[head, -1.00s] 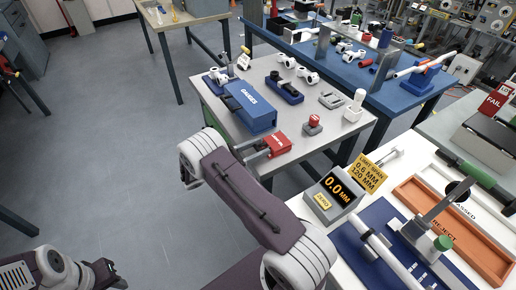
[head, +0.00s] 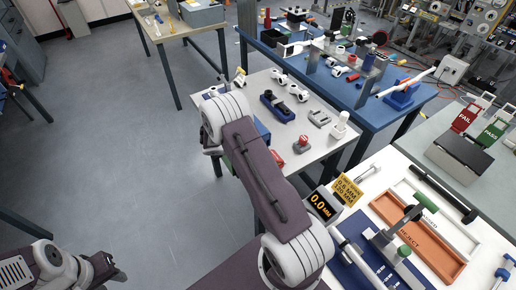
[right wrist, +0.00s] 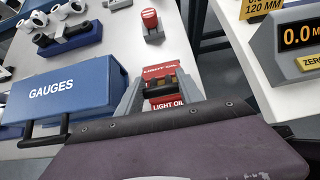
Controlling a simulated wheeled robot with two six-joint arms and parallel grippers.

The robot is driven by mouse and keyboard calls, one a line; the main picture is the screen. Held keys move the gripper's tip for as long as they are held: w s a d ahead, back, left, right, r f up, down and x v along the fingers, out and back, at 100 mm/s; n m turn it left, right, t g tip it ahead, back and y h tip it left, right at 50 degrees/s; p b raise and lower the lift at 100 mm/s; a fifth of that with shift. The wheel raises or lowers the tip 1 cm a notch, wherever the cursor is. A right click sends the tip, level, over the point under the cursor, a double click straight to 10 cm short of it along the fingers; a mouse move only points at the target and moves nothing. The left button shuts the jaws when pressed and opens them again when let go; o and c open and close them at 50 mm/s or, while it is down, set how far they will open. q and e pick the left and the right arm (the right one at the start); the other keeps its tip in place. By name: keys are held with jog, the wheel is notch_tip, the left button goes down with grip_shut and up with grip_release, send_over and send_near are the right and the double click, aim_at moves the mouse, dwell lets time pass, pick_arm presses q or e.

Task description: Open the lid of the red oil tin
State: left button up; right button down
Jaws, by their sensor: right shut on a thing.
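The red oil tin shows in the right wrist view (right wrist: 160,70), labelled LIGHT OIL, on the light-topped bench to the right of the blue GAUGES box. In the head view only a small red part of the tin (head: 277,161) shows beside my right arm, which hides the rest. My right gripper (right wrist: 161,92) is shut on the red oil tin, with a grey finger on each side and a dark bar between them. Whether the lid is raised cannot be told. My left gripper (head: 112,268) is low at the left over the floor, away from the benches; its jaws are unclear.
The blue GAUGES box (right wrist: 63,92) stands close left of the tin. A red-topped grey block (right wrist: 151,22) stands behind it. The gauge with a 0.0 display (head: 321,206) is on the white bench at right. Open floor (head: 110,150) lies at left.

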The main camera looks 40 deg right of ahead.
jog(key=d+r+y+p, duration=0.1)
jog(key=p, duration=0.1)
jog(key=d+r+y+p, duration=0.1)
jog(key=d+y+p, duration=0.1)
jog(key=p, duration=0.1)
jog(key=d+r+y+p, duration=0.1)
jog(key=p, duration=0.1)
jog(key=shift+s+d+r+y, duration=0.15)
jog(key=shift+s+r+y, duration=0.1)
jog(key=shift+r+y, duration=0.05)
jog(key=shift+d+p, duration=0.35)
jog(key=shift+p, duration=0.15)
jog(key=shift+s+d+p, duration=0.15)
jog(key=shift+d+p, duration=0.05)
jog(key=shift+d, duration=0.7)
jog(key=shift+s+d+p, duration=0.15)
jog(key=shift+d+p, duration=0.05)
jog(key=shift+d, duration=0.65)
jog(key=c, duration=0.8)
grip_release()
jog(key=shift+d, duration=0.1)
jog(key=shift+o, duration=0.2)
jog(key=shift+d+f, duration=0.1)
jog(key=shift+d, duration=0.05)
